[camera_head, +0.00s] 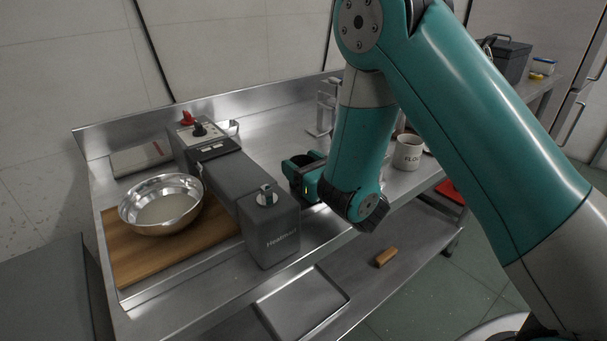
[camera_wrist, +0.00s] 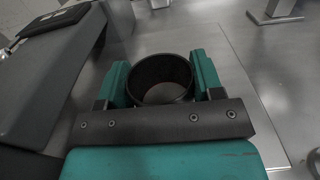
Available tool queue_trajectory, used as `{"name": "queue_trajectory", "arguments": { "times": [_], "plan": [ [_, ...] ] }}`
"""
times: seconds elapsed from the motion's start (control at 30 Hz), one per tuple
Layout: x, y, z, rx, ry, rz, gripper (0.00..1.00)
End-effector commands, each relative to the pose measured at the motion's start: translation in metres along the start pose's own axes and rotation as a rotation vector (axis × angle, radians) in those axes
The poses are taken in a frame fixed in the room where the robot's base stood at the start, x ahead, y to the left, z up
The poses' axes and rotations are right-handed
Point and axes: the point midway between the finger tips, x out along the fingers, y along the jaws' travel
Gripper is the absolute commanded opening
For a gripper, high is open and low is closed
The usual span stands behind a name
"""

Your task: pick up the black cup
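The black cup (camera_wrist: 160,77) is an open-topped round vessel, seen from above in the wrist view. It sits between the two teal fingers of my gripper (camera_wrist: 161,82). One finger is close on its left side and the other close on its right, with little or no gap. I cannot tell whether they press on it. In the head view my gripper (camera_head: 303,170) is low at the steel counter, just right of the dark grey machine. The cup is mostly hidden there by the gripper and arm.
The dark grey machine (camera_head: 268,232) stands close left of my gripper. A metal bowl (camera_head: 162,205) sits on a wooden board (camera_head: 130,258). A white mug (camera_head: 407,152) is to the right on the counter (camera_head: 262,132). A brown block (camera_head: 386,257) lies on the lower shelf.

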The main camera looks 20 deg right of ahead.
Motion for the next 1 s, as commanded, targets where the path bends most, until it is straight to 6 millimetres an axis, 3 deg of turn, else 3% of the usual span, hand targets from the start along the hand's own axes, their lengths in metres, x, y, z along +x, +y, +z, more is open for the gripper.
{"name": "queue_trajectory", "arguments": {
  "times": [0.33,0.53,0.67,0.8,1.0],
  "plan": [
    [-0.001,-0.002,0.003,0.0,-0.001,-0.002,0.35],
    [-0.001,-0.002,0.022,-0.001,-0.002,-0.001,0.35],
    [-0.001,-0.001,0.052,-0.001,-0.001,-0.001,0.35],
    [-0.001,-0.002,0.098,-0.003,-0.002,-0.002,0.35],
    [-0.001,-0.002,0.152,-0.002,0.0,-0.003,0.35]
  ]
}}
